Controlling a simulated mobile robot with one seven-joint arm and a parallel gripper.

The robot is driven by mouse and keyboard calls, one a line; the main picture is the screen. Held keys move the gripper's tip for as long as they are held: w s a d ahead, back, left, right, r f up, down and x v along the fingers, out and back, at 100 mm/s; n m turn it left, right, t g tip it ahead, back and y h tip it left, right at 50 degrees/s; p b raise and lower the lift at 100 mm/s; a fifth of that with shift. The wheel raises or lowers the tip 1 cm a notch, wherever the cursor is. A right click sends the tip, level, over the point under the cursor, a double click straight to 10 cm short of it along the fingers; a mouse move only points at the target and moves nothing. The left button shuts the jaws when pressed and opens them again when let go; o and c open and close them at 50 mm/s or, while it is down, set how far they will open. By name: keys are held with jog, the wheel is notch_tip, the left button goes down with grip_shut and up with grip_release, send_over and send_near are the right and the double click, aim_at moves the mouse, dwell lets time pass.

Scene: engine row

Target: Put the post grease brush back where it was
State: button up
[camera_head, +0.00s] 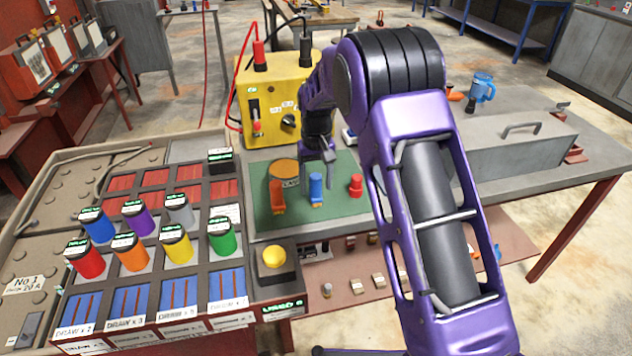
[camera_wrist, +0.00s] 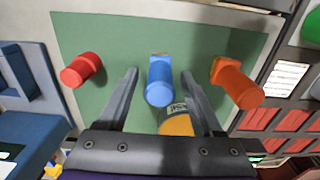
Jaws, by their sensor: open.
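Three coloured-handled pieces stand apart on a green mat (camera_head: 335,212): an orange one (camera_head: 277,197), a blue one (camera_head: 316,188) and a red one (camera_head: 355,186). The blue one shows a tan patch at its base; no readable label shows which is the post grease brush. A round orange-topped tin (camera_head: 285,170) stands behind the orange and blue pieces. My gripper (camera_head: 320,158) is open and empty above the blue piece. In the wrist view the blue piece (camera_wrist: 160,82) shows between the spread fingers, apart from both.
A yellow box (camera_head: 278,95) with cables stands behind the mat. Left is a compartmented rack (camera_head: 190,262) with several coloured cylinders. A yellow button (camera_head: 274,257) sits in front of the mat.

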notch_tip(320, 180, up, 12)
jog(key=shift+r+p, duration=0.15)
jog(key=shift+p, duration=0.2)
